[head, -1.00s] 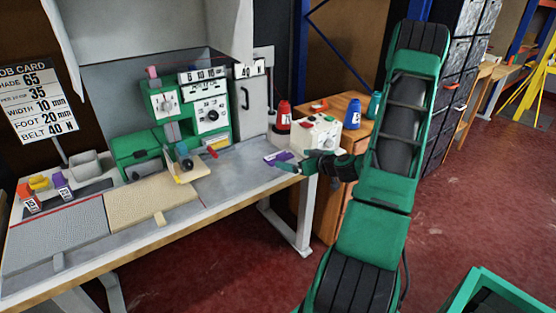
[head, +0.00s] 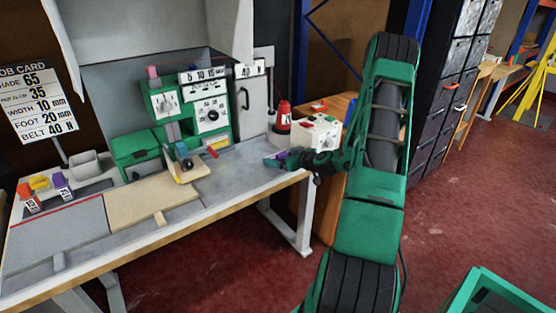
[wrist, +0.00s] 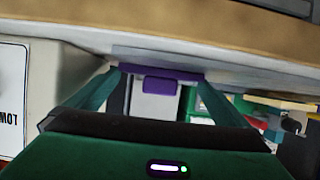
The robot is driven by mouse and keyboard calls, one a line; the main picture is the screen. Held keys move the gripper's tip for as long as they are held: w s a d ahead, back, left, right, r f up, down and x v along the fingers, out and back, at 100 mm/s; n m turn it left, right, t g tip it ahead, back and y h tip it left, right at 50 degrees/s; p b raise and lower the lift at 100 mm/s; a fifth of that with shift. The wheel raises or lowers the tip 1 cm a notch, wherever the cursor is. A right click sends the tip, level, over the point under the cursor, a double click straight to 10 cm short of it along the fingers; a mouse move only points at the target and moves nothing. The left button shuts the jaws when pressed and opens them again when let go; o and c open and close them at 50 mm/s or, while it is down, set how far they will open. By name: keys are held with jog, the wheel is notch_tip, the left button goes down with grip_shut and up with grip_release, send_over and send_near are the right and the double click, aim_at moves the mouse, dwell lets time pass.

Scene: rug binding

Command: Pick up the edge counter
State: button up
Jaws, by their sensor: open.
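The edge counter appears to be the small purple device (head: 282,155) on the right end of the workbench, partly hidden by my gripper in the head view. In the wrist view the purple device (wrist: 162,73) lies between my two fingers, with a paler purple panel on it. My gripper (head: 276,161) is at the bench's right end, its green fingers open on either side of the device. In the wrist view my gripper (wrist: 160,82) has a finger close to each end of the purple bar. I cannot tell whether they touch it.
A white control box (head: 316,132) stands close beside my gripper, and its side shows in the wrist view (wrist: 28,85). The green machine (head: 207,108) is to the left. The bench top (head: 240,165) between is clear.

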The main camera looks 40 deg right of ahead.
jog(key=c, duration=0.8)
jog(key=shift+r, duration=0.2)
